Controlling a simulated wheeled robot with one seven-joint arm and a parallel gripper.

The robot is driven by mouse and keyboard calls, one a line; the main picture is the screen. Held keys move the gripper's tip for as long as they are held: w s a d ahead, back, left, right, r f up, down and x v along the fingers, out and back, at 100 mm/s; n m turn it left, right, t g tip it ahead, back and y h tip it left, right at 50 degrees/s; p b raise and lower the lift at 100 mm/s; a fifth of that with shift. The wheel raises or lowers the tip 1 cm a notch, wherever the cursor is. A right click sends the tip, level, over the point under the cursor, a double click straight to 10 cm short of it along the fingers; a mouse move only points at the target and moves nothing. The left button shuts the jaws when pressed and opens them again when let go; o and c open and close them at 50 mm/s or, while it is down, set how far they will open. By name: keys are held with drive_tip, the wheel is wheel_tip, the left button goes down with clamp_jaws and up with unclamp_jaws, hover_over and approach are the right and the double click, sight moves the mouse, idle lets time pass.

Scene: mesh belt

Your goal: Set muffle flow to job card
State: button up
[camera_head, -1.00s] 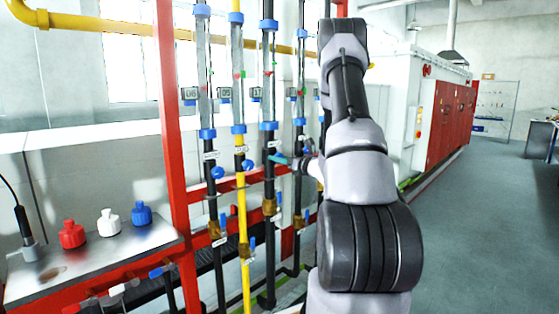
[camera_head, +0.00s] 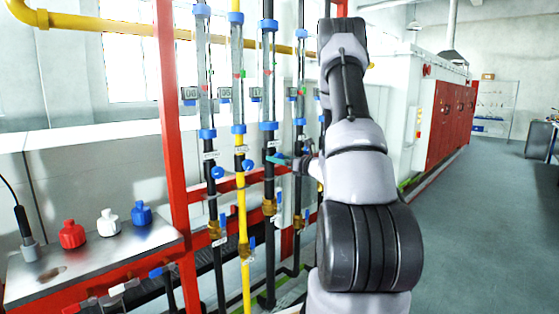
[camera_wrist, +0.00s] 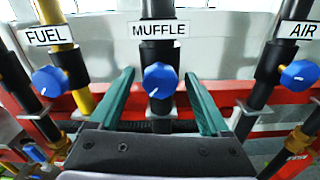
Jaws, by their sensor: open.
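The MUFFLE valve knob (camera_wrist: 160,80) is blue and round with a white pointer line, on a black pipe under the MUFFLE label (camera_wrist: 159,29) in the wrist view. My gripper (camera_wrist: 160,92) is open, its two green fingers on either side of the knob with gaps to both. I cannot tell whether the fingertips reach as deep as the knob. In the head view my gripper (camera_head: 284,160) is at the third pipe, and its fingers hide that knob. The muffle flow tube (camera_head: 268,80) rises above, with a small digital tag beside it too small to read.
A red rail (camera_wrist: 222,92) runs behind the pipes. A steel bench (camera_head: 95,262) with red, white and blue bottles stands left.

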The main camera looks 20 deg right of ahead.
drive_tip(key=v, duration=1)
drive_tip(key=shift+s, duration=0.25)
drive_tip(key=shift+r, duration=0.15)
drive_tip(key=s+a+r+n+g+y, duration=0.25)
drive_tip(key=s+a+n+g, duration=0.2)
drive_tip(key=a, duration=0.35)
drive_tip(key=s+a+r+n+g+y, duration=0.1)
drive_tip(key=s+a+r+n+g, duration=0.25)
drive_tip(key=a+n, duration=0.35)
drive_tip(key=s+a+r+n+g+y, duration=0.2)
drive_tip(key=s+a+r+n+g, duration=0.25)
drive_tip(key=a, duration=0.45)
drive_tip(key=s+r+n+t+h, duration=0.1)
drive_tip(key=s+r+n+h, duration=0.2)
drive_tip(key=s+n+h, duration=0.2)
drive_tip(key=s+d+r+n+t+h, duration=0.1)
drive_tip(key=s+r+n+h, duration=0.2)
drive_tip(key=s+n, duration=0.4)
drive_tip(key=shift+s+d+n+t+h, duration=0.25)
drive_tip(key=shift+s+n+t+h, duration=0.1)
drive_tip(key=shift+n+h, duration=0.45)
